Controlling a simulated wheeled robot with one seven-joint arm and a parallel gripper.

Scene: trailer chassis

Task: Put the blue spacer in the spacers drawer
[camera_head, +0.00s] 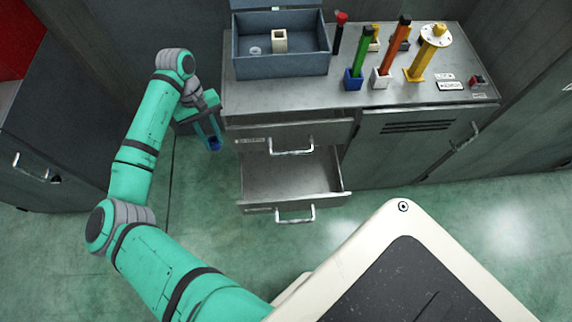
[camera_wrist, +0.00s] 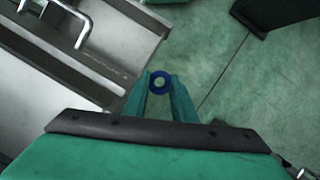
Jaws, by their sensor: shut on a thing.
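The blue spacer is a small blue ring (camera_wrist: 160,82), held between the fingertips of my gripper (camera_wrist: 160,88) in the wrist view. In the head view the spacer (camera_head: 214,144) shows as a dark blue spot at the tips of my gripper (camera_head: 213,138), left of the cabinet. The lower drawer (camera_head: 290,180) of the cabinet is pulled open and its visible floor looks bare. The upper drawer (camera_head: 290,140) looks shut or nearly so. Both drawers carry small labels that I cannot read. The spacer is outside the drawers, above the green floor.
On the cabinet top (camera_head: 350,95) stand a blue-grey open box (camera_head: 282,62) holding a cream block, and several coloured upright parts in small holders. A dark cabinet (camera_head: 50,130) stands at the left. My pale base shows at the bottom right. Green floor is free before the drawers.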

